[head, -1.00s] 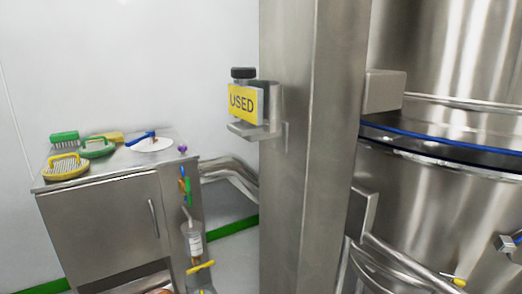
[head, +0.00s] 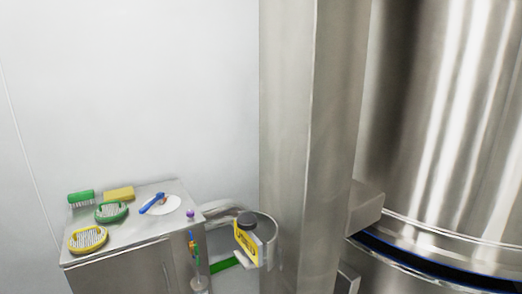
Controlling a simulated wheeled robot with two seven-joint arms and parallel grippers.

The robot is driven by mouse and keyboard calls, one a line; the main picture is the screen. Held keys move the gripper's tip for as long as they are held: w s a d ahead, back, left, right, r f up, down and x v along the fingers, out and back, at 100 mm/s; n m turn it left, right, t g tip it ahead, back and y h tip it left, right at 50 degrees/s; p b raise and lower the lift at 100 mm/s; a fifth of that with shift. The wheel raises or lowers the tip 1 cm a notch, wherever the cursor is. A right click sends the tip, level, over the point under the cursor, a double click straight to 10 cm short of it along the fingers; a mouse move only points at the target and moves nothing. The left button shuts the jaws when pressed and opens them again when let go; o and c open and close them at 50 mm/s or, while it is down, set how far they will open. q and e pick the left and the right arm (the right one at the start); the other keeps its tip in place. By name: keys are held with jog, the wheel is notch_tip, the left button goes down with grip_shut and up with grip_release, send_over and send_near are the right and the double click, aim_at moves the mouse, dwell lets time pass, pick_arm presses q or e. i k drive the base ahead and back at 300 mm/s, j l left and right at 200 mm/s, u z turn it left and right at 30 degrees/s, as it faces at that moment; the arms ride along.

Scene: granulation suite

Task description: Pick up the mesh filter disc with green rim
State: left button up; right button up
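The mesh filter disc with a green rim (head: 111,213) lies on top of the steel cabinet (head: 135,230) at the lower left of the head view. It has a pale mesh face and a green handle-like arch over it. A similar disc with a yellow rim (head: 88,239) lies in front of it, near the cabinet's left front edge. Neither of my grippers shows in the head view.
A green brush (head: 81,198), a yellow block (head: 119,194) and a blue-handled tool (head: 152,203) on a white disc (head: 168,206) share the cabinet top. A steel column (head: 310,140) with a bottle holder (head: 247,241) and a large steel vessel (head: 450,120) stand to the right.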

aim_at(112, 210)
jog(key=i+j+u, duration=0.1)
jog(key=u, duration=0.95)
